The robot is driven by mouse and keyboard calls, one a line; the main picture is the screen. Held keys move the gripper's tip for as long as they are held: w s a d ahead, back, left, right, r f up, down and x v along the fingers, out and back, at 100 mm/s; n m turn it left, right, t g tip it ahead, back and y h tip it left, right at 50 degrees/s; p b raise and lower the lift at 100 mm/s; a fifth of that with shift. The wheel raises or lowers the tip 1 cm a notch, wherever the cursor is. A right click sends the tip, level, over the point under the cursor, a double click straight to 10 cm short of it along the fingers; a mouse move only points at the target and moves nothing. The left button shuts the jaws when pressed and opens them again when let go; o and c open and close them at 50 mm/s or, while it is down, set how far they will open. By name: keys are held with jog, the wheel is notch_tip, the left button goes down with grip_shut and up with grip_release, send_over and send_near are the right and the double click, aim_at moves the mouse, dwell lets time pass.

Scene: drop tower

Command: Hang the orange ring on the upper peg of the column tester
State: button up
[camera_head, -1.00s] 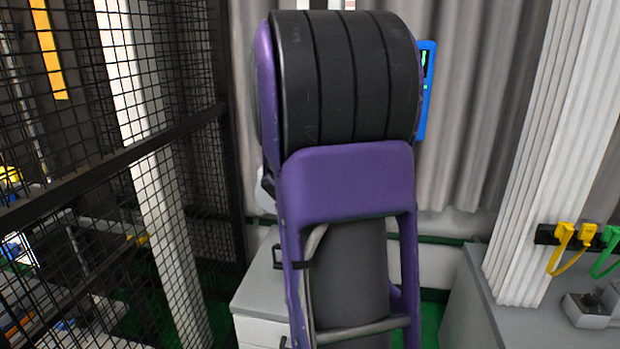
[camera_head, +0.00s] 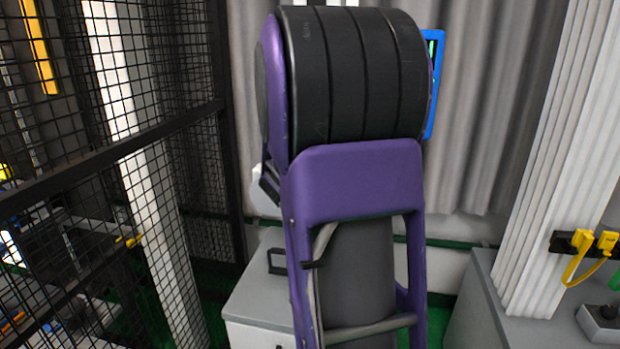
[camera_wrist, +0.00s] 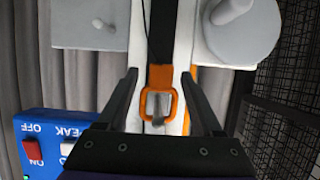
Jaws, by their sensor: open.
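In the wrist view an orange ring (camera_wrist: 160,108), a rounded square loop on an orange strap end, lies near the middle of the picture. A grey metal piece shows inside its opening; I cannot tell whether the ring is around it. My gripper (camera_wrist: 160,74) is open, with one dark finger on each side of the ring and a gap on both sides. A grey plate with a stub peg (camera_wrist: 103,24) is at the top left, and a round grey part with a thicker stub (camera_wrist: 228,12) at the top right. Which peg is the upper one is unclear. In the head view my arm hides the ring.
A blue switch box (camera_wrist: 50,140), its lettering upside down, is at the lower left of the wrist view. A black mesh fence (camera_head: 110,150) stands left in the head view. A white fluted column (camera_head: 550,170) and a grey cabinet (camera_head: 490,320) stand right.

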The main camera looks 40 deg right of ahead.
jog(key=shift+c, duration=0.3)
grip_shut()
jog(key=c, duration=0.6)
grip_release()
jog(key=shift+c, duration=0.3)
jog(key=shift+r+p, duration=0.55)
jog(key=shift+p, duration=0.3)
jog(key=shift+s+a+f+p, duration=0.1)
jog(key=shift+s+a+p, duration=0.15)
jog(key=shift+s+a, duration=0.8)
jog(key=shift+s+a+p, duration=0.25)
jog(key=shift+s+a, duration=0.6)
jog(key=shift+a, duration=0.3)
